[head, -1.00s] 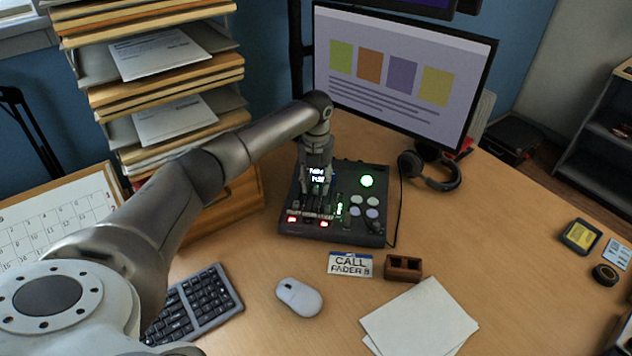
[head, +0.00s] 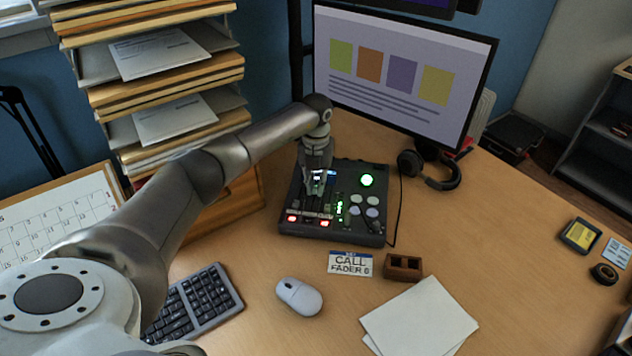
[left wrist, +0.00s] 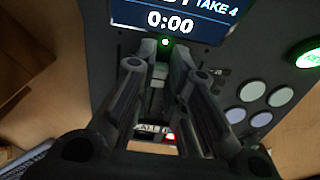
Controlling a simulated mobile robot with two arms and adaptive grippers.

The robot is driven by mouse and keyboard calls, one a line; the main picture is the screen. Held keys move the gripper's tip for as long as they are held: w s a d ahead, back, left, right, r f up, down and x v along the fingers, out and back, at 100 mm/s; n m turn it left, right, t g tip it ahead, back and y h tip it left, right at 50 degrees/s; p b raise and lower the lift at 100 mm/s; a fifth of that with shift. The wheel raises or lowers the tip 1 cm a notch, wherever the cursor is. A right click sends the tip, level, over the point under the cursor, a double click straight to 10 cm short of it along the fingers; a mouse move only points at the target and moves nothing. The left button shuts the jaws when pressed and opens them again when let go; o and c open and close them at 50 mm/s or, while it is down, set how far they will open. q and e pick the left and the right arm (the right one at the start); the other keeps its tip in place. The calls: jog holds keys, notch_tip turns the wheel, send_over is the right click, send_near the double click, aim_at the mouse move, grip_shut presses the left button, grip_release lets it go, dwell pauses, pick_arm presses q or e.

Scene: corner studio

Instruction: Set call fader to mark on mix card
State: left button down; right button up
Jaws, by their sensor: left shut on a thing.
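The dark mixer (head: 345,228) stands on the desk, with lit red buttons at its front edge and a small screen at its back. My left gripper (head: 314,200) is over the mixer's fader area. The left wrist view shows the fingers (left wrist: 160,68) shut on a small pale fader cap (left wrist: 160,72), just below a green light. The fingers hide most of the cap and its track. The mix card (head: 350,264) lies in front of the mixer; it reads "CALL FADER" and a digit too small to read surely. My right gripper is out of view.
A brown holder (head: 403,267) sits beside the card. A mouse (head: 299,297), a keyboard (head: 193,305) and white papers (head: 420,318) lie in front. Headphones (head: 430,170) and a monitor (head: 400,80) stand behind, to the right. The desk's right side is largely clear.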

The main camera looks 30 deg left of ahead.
aim_at(316, 187)
pick_arm(q)
jog(key=shift+s+r, duration=0.15)
jog(key=shift+s, duration=0.05)
jog(key=shift+d, duration=0.1)
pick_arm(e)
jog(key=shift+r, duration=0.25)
pick_arm(q)
jog(key=c, duration=1.5)
grip_release()
jog(key=shift+o, duration=0.2)
notch_tip(316, 187, up, 12)
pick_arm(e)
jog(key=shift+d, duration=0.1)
pick_arm(q)
jog(key=shift+f, duration=0.2)
